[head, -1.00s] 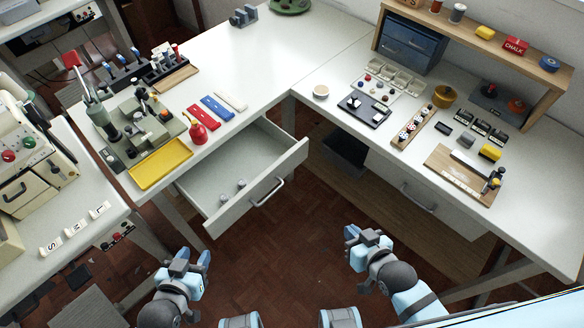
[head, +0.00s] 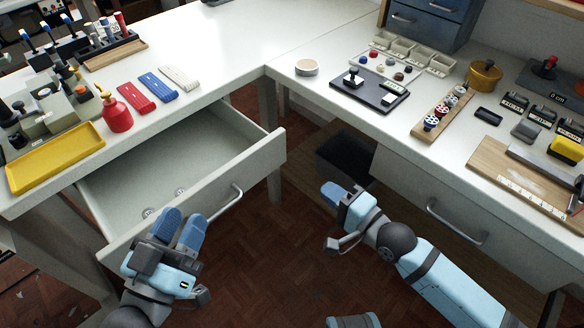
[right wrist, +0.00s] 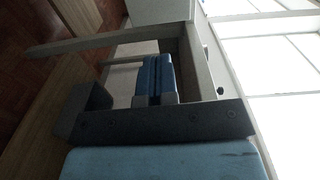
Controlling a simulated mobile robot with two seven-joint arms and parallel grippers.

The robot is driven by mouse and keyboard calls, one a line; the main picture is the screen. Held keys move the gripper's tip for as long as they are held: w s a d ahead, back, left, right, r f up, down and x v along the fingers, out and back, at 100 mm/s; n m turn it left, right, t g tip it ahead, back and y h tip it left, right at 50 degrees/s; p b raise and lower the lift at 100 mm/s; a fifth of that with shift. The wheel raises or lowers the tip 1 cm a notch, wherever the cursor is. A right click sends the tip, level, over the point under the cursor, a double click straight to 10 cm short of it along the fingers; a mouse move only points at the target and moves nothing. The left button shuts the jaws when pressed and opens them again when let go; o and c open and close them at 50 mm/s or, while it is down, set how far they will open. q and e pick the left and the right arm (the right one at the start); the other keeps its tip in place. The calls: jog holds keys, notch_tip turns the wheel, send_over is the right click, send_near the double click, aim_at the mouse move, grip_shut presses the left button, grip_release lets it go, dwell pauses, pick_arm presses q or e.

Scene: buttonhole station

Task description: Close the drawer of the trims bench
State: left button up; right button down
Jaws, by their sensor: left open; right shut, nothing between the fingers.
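A pale grey drawer (head: 262,160) stands pulled out from under the white bench at the left in the head view. Its front carries a metal bar handle (head: 228,205), and a few small round items lie inside. My left gripper (head: 180,229) is open and overlaps the left part of the drawer front. I cannot tell whether it touches it. My right gripper (head: 329,195) is right of the drawer, apart from its front, with its fingers together and nothing held. In the right wrist view its blue fingers (right wrist: 155,74) point toward a pale open frame, perhaps the drawer.
A second drawer (head: 400,190) under the right bench is shut. A dark bin (head: 345,160) stands on the floor between the benches. A yellow tray (head: 55,158) and a red bottle (head: 117,115) sit on the left bench above the drawer. The floor before the drawer is clear.

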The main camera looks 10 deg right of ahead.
aim_at(278, 152)
jog(key=b+x, duration=0.5)
jog(key=x, duration=0.9)
jog(key=shift+w, duration=0.2)
pick_arm(q)
notch_tip(278, 152, down, 7)
jog(key=g, duration=0.2)
jog(key=shift+w+d+f+m+g, duration=0.15)
jog(key=shift+d+m+g, duration=0.15)
jog(key=shift+d+g, duration=0.15)
pick_arm(e)
jog(key=shift+w, duration=0.15)
